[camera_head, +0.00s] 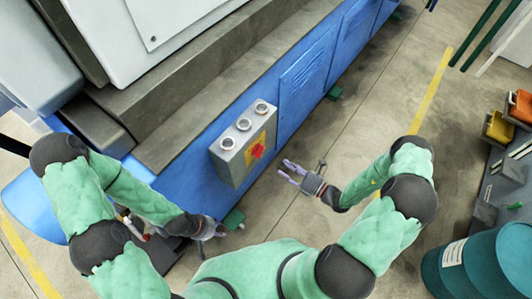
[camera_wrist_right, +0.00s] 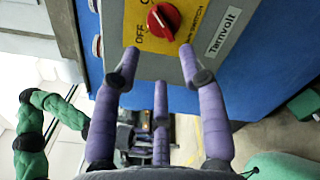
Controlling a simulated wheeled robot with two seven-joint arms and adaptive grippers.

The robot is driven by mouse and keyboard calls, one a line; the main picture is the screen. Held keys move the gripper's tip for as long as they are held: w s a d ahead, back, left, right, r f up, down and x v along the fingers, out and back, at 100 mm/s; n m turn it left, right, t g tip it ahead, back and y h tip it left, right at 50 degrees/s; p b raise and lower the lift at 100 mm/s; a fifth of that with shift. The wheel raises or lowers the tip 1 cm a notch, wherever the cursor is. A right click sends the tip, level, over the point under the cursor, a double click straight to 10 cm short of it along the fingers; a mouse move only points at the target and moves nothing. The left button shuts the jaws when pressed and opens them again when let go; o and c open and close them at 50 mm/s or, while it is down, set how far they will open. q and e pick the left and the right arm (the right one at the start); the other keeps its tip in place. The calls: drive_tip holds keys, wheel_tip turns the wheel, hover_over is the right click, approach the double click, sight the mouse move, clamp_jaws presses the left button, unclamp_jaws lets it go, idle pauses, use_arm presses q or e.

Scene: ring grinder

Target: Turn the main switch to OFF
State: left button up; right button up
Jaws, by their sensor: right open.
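The main switch is a red rotary knob (camera_wrist_right: 164,20) on a yellow plate (camera_wrist_right: 145,42) lettered OFF, on the face of a grey box; in the head view the red knob (camera_head: 257,151) is on the box's right part. My right gripper (camera_head: 289,170) is open and empty, to the right of the box. In the right wrist view its purple fingers (camera_wrist_right: 158,66) are spread below the knob, apart from it. The knob's exact setting is hard to read. My left gripper (camera_head: 214,230) hangs below the box, too small to tell its opening.
The grey box (camera_head: 226,166) has several round buttons (camera_head: 244,124) and is fixed to the blue machine (camera_head: 305,80). A Tarnvolt label (camera_wrist_right: 222,32) is beside the plate. A teal barrel (camera_head: 480,265) stands at the lower right.

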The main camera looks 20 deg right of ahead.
sight(262, 152)
drive_tip(key=b+x, duration=0.2)
drive_tip(key=x, duration=0.8)
drive_tip(key=shift+w+a, duration=0.15)
drive_tip(key=shift+a, duration=0.1)
clamp_jaws()
